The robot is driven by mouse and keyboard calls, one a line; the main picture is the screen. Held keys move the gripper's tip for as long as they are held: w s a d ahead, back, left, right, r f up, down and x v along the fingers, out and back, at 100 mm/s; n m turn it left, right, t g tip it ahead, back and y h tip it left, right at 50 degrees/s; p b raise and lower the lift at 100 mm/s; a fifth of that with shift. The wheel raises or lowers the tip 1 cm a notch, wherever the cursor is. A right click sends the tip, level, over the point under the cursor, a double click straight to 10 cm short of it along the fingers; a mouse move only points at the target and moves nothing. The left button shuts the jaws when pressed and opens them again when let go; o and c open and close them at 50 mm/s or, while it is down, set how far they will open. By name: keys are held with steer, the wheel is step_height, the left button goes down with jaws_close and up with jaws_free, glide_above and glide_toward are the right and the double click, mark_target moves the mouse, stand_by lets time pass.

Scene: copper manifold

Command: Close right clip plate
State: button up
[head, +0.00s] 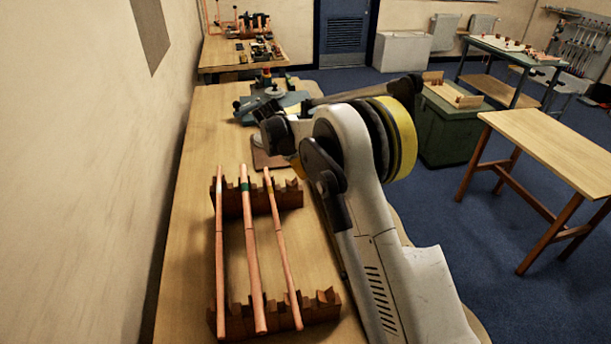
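I cannot make out the right clip plate for sure. A blue-grey fixture (255,104) with dark parts sits on the long wooden bench (207,130), behind my arm. Its right side is partly covered by my arm, and any clip plate there is too small or hidden to tell. My arm fills the middle of the view. The dark end near the fixture seems to be my gripper (268,117). Its fingers cannot be made out, nor whether it touches the fixture.
Three copper pipes (251,260) lie across two notched wooden racks (235,201) on the near bench. A plain wall (80,180) runs along the left. A green cabinet (440,132) and a wooden table (550,140) stand right. Blue floor lies clear between them.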

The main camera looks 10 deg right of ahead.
steer(key=x, duration=0.4)
steer(key=shift+f+b, duration=0.15)
steer(key=shift+b, duration=0.15)
steer(key=shift+d, duration=0.1)
jaws_close()
